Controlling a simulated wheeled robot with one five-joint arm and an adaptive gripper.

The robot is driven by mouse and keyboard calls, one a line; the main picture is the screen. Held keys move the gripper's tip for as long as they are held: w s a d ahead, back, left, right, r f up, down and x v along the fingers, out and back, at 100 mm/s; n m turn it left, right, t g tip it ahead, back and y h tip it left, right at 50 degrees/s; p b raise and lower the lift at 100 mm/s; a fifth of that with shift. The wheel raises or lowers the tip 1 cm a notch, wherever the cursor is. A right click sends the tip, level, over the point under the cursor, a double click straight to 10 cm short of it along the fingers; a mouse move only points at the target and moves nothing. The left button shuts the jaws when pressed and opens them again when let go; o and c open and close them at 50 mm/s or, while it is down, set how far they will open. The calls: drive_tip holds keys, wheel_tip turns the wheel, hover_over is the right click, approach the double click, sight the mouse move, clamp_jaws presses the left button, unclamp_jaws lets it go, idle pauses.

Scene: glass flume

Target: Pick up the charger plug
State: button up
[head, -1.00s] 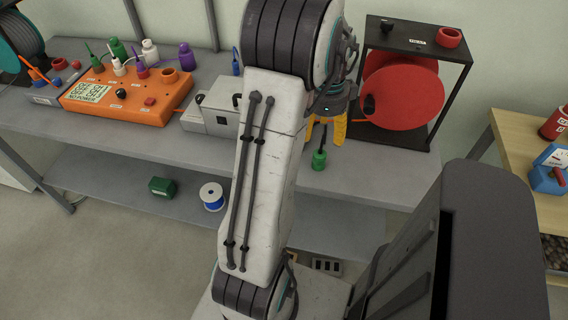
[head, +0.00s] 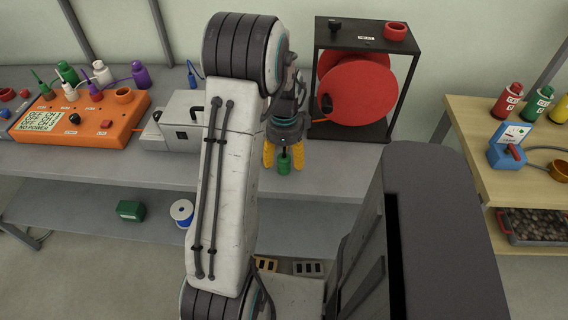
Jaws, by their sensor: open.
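A small black block-like object (head: 334,26) on top of the black reel frame may be the charger plug; it is too small to tell for sure. My gripper (head: 283,157) has yellow fingers, open and pointing down over the front part of the grey bench. A small green object (head: 284,167) with a dark stem stands upright on the bench. The stem shows between the fingers. Whether they touch it I cannot tell. The black object is above and to the right of my gripper in the picture.
The black frame (head: 403,72) holds a red reel (head: 360,92); a red ring (head: 395,31) lies on top. A white-grey box (head: 183,121) and an orange unit (head: 75,121) stand left. A wooden table (head: 470,135) with bottles is at right.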

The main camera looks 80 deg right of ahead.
drive_tip(key=shift+f, duration=0.3)
drive_tip(key=shift+c, duration=0.4)
clamp_jaws()
